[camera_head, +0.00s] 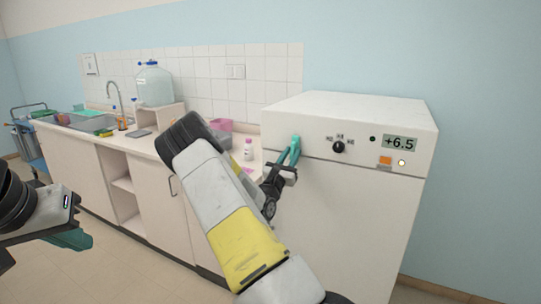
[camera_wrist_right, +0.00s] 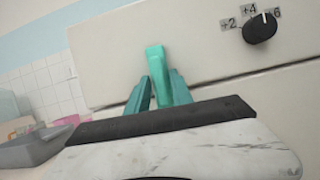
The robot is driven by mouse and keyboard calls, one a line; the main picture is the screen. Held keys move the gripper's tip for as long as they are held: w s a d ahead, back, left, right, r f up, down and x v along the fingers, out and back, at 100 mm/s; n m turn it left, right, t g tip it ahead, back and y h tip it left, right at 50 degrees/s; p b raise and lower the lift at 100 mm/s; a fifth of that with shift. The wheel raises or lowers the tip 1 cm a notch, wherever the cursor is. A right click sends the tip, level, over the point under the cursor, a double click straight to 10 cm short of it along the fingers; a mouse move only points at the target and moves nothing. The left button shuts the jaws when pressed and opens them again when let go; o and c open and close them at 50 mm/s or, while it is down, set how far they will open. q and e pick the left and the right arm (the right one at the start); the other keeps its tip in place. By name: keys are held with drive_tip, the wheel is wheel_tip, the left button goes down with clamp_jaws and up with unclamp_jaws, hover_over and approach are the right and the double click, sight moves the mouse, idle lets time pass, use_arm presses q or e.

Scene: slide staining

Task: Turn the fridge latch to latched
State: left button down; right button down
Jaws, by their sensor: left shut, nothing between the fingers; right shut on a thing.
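The white fridge (camera_head: 345,215) stands at the right in the head view. Its latch (camera_head: 296,139) is a small green-teal lever at the left of the front, near the seam below the control panel. In the right wrist view the latch (camera_wrist_right: 154,62) points roughly upward between my teal fingers. My right gripper (camera_head: 286,158) is shut on the latch; its fingers also show in the wrist view (camera_wrist_right: 160,92). The fingers hide the latch's lower part. My left gripper (camera_head: 74,239) is shut and empty at the lower left, far from the fridge.
A black dial (camera_head: 338,147) and a display (camera_head: 399,143) reading +6.5 are on the fridge panel. A counter (camera_head: 140,147) with a sink, a large bottle (camera_head: 154,86), a small white bottle (camera_head: 248,150) and a pink container runs along the wall. The floor in front is clear.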

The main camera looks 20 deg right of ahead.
drive_tip(key=shift+n, duration=0.4)
drive_tip(key=c, duration=1.4)
unclamp_jaws()
drive_tip(key=shift+o, duration=0.2)
drive_tip(key=v, duration=0.8)
drive_tip(key=shift+d, duration=0.1)
